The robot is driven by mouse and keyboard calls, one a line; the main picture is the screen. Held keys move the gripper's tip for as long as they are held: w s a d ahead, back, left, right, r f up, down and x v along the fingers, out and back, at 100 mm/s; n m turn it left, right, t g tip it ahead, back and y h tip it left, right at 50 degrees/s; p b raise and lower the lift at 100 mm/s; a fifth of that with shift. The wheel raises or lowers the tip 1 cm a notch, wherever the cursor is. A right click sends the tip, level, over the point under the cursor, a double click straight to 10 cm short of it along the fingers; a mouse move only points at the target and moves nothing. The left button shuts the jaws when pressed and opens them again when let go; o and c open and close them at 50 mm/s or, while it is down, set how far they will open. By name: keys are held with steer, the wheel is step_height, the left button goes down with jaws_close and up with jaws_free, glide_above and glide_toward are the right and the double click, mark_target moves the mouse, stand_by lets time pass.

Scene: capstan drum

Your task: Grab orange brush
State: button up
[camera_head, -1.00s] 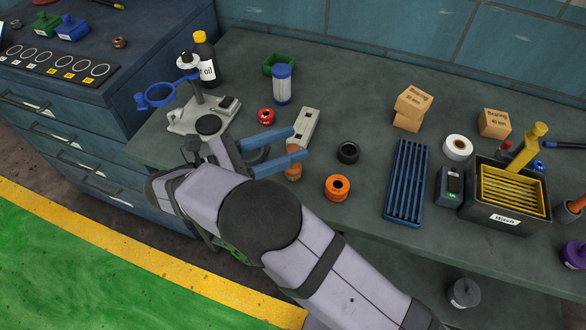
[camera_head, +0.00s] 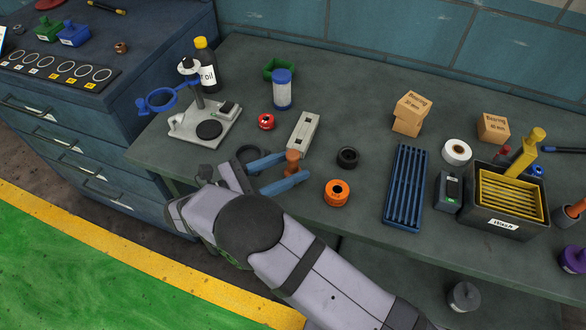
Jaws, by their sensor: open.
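A small orange-brown piece that looks like the orange brush (camera_head: 292,157) stands on the bench near the front edge, left of the orange ring. My gripper (camera_head: 296,165) is open, its two blue fingers pointing right. The brush shows at the gap between the fingertips, with one finger behind it and one in front. Its lower part is partly hidden by the fingers, and I cannot tell whether they touch it.
An orange ring (camera_head: 337,193) and a black ring (camera_head: 347,157) lie to the right. A pale grey block (camera_head: 302,132) lies behind the brush. A stand with a blue ring (camera_head: 205,122) is at the left. A blue slotted tray (camera_head: 406,190) lies farther right.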

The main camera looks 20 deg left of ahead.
steer(key=shift+p+x, duration=1.15)
steer(key=shift+x, duration=1.2)
steer(key=shift+w+d, duration=0.1)
steer(key=shift+w, duration=0.1)
jaws_close()
